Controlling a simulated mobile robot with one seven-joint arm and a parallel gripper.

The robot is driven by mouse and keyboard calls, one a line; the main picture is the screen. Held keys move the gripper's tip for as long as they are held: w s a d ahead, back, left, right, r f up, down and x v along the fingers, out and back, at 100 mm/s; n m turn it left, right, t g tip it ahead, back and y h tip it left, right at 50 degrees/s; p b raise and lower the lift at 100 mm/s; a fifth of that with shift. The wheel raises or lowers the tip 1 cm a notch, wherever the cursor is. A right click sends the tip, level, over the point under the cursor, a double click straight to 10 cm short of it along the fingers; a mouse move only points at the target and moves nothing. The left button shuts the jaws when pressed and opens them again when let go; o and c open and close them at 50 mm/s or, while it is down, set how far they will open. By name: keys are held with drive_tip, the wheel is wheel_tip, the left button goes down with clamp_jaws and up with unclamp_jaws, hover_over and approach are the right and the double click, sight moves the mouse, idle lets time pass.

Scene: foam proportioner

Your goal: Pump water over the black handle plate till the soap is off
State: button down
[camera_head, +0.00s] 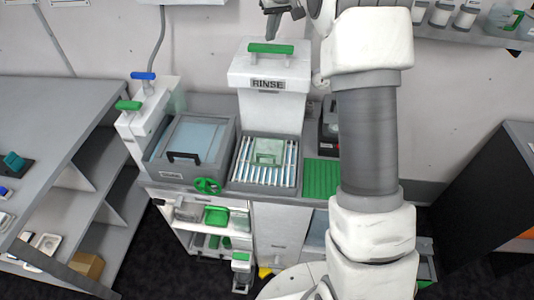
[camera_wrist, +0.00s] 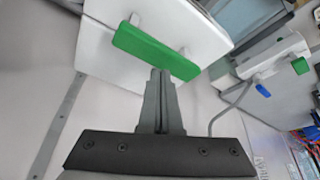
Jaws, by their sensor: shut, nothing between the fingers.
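The white rinse pump (camera_head: 268,72), labelled RINSE, stands at the back with a green bar handle (camera_head: 270,48) on top. The green bar also shows in the wrist view (camera_wrist: 155,50). My gripper (camera_head: 272,28) is shut and empty, with its fingertips (camera_wrist: 160,73) close to the green bar; I cannot tell whether they touch it. Below the pump is a slatted rinse rack (camera_head: 263,180) with a pale green plate (camera_head: 268,152) on it. A black handle (camera_head: 184,157) shows at the front of the grey basin to the left. No soap is discernible.
The grey basin (camera_head: 165,176) holds bluish liquid or a clear cover. Left of it stand dispensers with blue (camera_head: 143,76) and green (camera_head: 128,105) handles. A green ring-shaped item (camera_head: 207,185) lies at the counter's front edge. A green ribbed mat (camera_head: 321,178) lies right of the rack.

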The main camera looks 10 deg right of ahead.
sight(272, 48)
drive_tip(key=shift+s+f+b, duration=0.1)
drive_tip(key=shift+f+b, duration=1.6)
drive_tip(key=shift+f, duration=1)
drive_tip(key=shift+r, duration=0.1)
drive_tip(key=shift+r+p, duration=2.2)
drive_tip(key=shift+r, duration=0.4)
wheel_tip(272, 48, up, 2)
drive_tip(key=shift+r+p, duration=0.15)
drive_tip(key=shift+p, duration=0.5)
drive_tip(key=shift+r, duration=1.85)
